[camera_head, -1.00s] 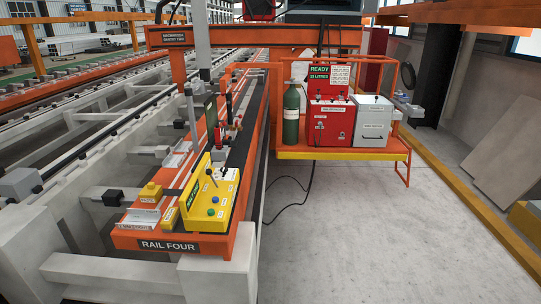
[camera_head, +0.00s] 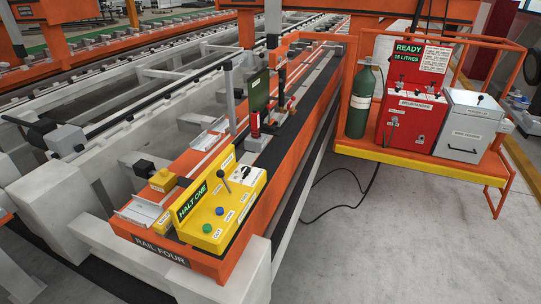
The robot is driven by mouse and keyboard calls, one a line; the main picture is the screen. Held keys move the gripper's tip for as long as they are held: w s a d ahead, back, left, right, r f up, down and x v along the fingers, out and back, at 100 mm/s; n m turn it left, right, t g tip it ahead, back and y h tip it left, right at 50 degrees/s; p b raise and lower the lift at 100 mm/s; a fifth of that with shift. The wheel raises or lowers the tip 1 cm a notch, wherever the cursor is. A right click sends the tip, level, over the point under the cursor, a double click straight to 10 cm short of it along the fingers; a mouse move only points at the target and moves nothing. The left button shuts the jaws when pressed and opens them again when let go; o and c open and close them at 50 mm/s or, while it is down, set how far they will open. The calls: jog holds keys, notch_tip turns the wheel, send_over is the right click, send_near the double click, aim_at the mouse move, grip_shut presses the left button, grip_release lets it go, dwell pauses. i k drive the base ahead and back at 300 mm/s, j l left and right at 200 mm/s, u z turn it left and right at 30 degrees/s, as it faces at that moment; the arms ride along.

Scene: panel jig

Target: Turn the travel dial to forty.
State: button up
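A yellow control box (camera_head: 222,208) sits on the near end of the orange rail marked RAIL FOUR. It has a green sign reading HALT ONE (camera_head: 193,203), a lever (camera_head: 222,180), a green button (camera_head: 207,228) and a blue button (camera_head: 220,211). A white plate with a dark knob (camera_head: 246,174) is on the box's far right part. This looks like the dial, but its name, numbers and pointer setting are too small to read. My gripper is not in view.
Behind the box, posts and red-based fittings (camera_head: 254,135) stand on the rail. A green gas cylinder (camera_head: 361,100), a red machine (camera_head: 411,115) and a grey bin (camera_head: 466,126) stand on an orange and yellow platform (camera_head: 420,160). The floor right of the rail (camera_head: 375,235) is clear apart from a black cable.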

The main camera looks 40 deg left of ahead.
aim_at(245, 170)
jog(key=i+u, duration=0.3)
jog(key=i, duration=0.2)
jog(key=i+u, duration=0.35)
jog(key=i, duration=0.15)
jog(key=i+l+u, duration=0.3)
jog(key=i, duration=0.15)
jog(key=i+u, duration=0.2)
jog(key=u, duration=0.25)
jog(key=i+l+u, duration=0.1)
jog(key=u, duration=0.35)
jog(key=i+l+u, duration=0.15)
jog(key=u, duration=0.3)
jog(key=i+l+u, duration=0.2)
jog(key=u, duration=0.25)
jog(key=i+l+u, duration=0.1)
jog(key=l+u, duration=0.15)
jog(key=u, duration=0.2)
jog(key=i+l+u, duration=0.1)
jog(key=l+u, duration=0.2)
jog(key=u, duration=0.15)
jog(key=i+l+u, duration=0.15)
jog(key=u, duration=0.3)
jog(key=l+u, duration=0.2)
jog(key=u, duration=0.2)
jog(key=i+l+u, duration=0.15)
jog(key=u, duration=0.3)
jog(key=l+u, duration=0.3)
jog(key=u, duration=0.15)
jog(key=l+u, duration=0.25)
jog(key=u, duration=0.15)
